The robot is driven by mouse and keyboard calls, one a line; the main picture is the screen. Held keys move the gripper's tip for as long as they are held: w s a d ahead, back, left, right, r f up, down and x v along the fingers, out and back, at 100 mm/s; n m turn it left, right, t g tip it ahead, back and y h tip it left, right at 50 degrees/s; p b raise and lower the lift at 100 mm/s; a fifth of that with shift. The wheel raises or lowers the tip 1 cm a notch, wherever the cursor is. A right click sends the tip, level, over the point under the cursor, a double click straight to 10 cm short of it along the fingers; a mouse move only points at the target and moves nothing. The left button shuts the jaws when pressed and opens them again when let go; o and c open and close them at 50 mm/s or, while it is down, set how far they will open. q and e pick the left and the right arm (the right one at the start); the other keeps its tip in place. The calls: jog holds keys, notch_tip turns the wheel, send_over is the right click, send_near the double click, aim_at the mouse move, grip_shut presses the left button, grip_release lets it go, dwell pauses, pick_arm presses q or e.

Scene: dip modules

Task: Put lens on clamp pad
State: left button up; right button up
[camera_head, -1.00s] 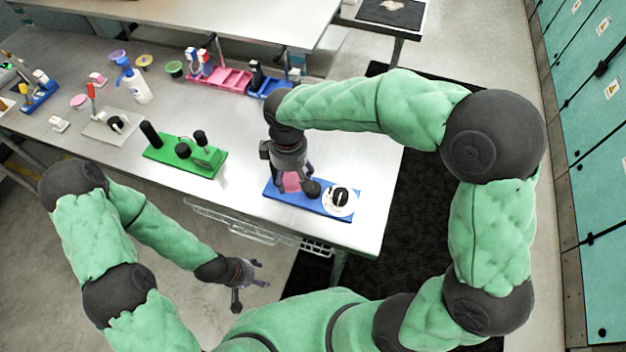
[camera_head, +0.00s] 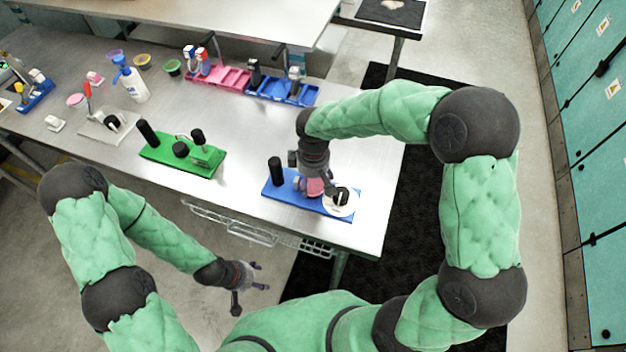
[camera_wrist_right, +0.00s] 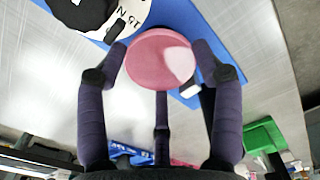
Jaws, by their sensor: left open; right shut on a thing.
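My right gripper (camera_head: 318,184) is shut on a round pink lens (camera_wrist_right: 160,60), which sits between its fingers in the right wrist view. In the head view the lens (camera_head: 314,188) shows just under the fingers, over the blue base (camera_head: 284,190). On that base a white dial (camera_head: 343,209) with a black knob lies right of the gripper, and a black post (camera_head: 275,171) stands at the left. A small white block (camera_wrist_right: 190,90) shows beyond the lens; I cannot tell whether it is the clamp pad. My left gripper (camera_head: 257,276) is open and empty, off the table's front edge.
A green base (camera_head: 165,155) with black posts lies to the left. Pink (camera_head: 235,80) and blue (camera_head: 300,96) trays are at the back. A white bottle (camera_head: 134,88) stands further left. Bare table lies between the green and blue bases.

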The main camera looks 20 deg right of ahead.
aim_at(313, 185)
jog(key=shift+r, duration=0.1)
jog(key=o, duration=0.9)
jog(key=shift+o, duration=0.2)
notch_tip(313, 185, up, 12)
jog(key=p, duration=0.2)
